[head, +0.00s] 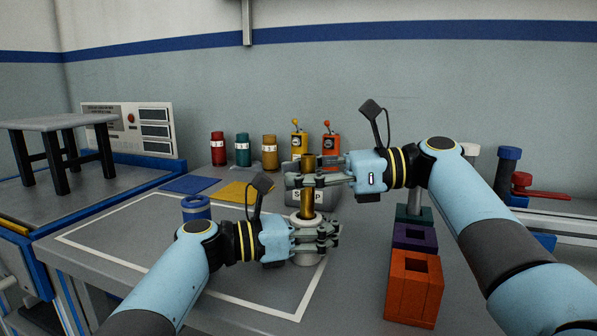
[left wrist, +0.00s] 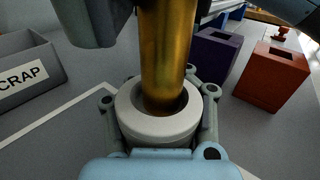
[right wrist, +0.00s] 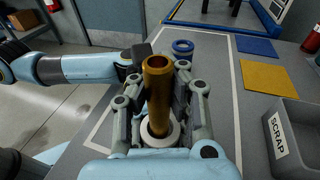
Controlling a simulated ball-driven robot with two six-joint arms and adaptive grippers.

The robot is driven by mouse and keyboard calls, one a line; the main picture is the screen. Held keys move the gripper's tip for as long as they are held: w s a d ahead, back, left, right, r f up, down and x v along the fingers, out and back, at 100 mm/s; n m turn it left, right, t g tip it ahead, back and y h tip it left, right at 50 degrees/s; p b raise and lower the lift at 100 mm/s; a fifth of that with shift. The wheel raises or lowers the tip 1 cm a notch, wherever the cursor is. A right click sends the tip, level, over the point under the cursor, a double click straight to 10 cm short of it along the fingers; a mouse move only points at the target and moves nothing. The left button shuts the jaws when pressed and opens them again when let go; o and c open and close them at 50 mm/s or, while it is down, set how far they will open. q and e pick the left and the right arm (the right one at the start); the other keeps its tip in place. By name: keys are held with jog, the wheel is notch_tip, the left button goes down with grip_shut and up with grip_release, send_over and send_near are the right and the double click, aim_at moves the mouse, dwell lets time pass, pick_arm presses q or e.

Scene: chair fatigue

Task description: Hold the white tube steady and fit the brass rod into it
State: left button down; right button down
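The white tube (head: 305,258) stands upright on the bench. The fingers of my left gripper (head: 318,236) are closed around it. In the left wrist view its round rim (left wrist: 160,136) lies between those fingers. The brass rod (head: 307,202) is upright above the tube, with my right gripper (head: 312,180) shut on its upper part. The right wrist view shows the rod's top (right wrist: 157,65) above the tube's rim (right wrist: 172,135).
The grey scrap bin (head: 326,199) stands close behind the grippers. A blue ring (head: 196,208) lies to the left. Orange (head: 413,290) and purple (head: 414,236) blocks with square holes stand to the right. Blue (head: 190,184) and yellow (head: 243,193) mats lie behind. The bench's left middle is clear.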

jog(key=c, duration=1.4)
grip_release()
jog(key=shift+d, duration=0.1)
pick_arm(q)
jog(key=c, duration=0.8)
grip_release()
jog(key=shift+o, duration=0.2)
pick_arm(e)
jog(key=d+r, duration=0.1)
jog(key=d, duration=1)
jog(key=shift+d+r, duration=0.2)
jog(key=shift+d, duration=0.2)
